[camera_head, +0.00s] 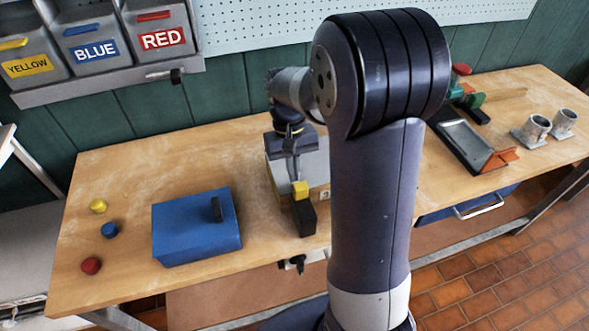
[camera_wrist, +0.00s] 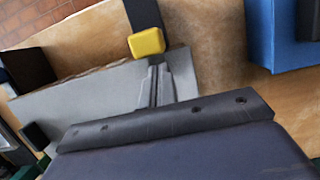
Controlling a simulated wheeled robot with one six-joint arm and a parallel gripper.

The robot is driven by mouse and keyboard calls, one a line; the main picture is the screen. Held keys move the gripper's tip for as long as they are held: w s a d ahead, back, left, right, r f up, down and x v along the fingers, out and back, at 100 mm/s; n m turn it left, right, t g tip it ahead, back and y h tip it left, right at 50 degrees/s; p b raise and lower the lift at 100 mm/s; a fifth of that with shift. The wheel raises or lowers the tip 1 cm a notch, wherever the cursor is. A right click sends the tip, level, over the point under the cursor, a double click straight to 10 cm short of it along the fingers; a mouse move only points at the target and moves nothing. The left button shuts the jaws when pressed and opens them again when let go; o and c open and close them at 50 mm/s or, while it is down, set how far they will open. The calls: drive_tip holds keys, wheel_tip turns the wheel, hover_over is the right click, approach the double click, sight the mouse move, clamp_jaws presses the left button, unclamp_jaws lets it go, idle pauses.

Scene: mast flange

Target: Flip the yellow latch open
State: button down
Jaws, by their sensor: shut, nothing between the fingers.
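The yellow latch (camera_head: 299,190) is a small yellow block on a dark upright part (camera_head: 305,217) at the front of a grey box. In the wrist view the yellow latch (camera_wrist: 147,42) shows near the top centre, beside the dark part (camera_wrist: 143,13). My gripper (camera_head: 293,174) points down over the box, just behind the latch in the head view. In the wrist view my gripper (camera_wrist: 159,82) is shut and empty, close to the latch; I cannot tell whether they touch. My arm hides part of the grey box (camera_head: 316,165).
A blue box (camera_head: 195,230) with a black handle stands left on the wooden bench. Yellow (camera_head: 98,205), blue (camera_head: 110,230) and red (camera_head: 91,266) balls lie farther left. Labelled bins (camera_head: 90,45) hang above. A dark tray (camera_head: 465,143) and metal pipe fittings (camera_head: 537,127) are right.

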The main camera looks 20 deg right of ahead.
sight(300, 187)
drive_tip(key=shift+s, duration=0.3)
drive_tip(key=shift+s, duration=0.1)
drive_tip(key=shift+s, duration=1.7)
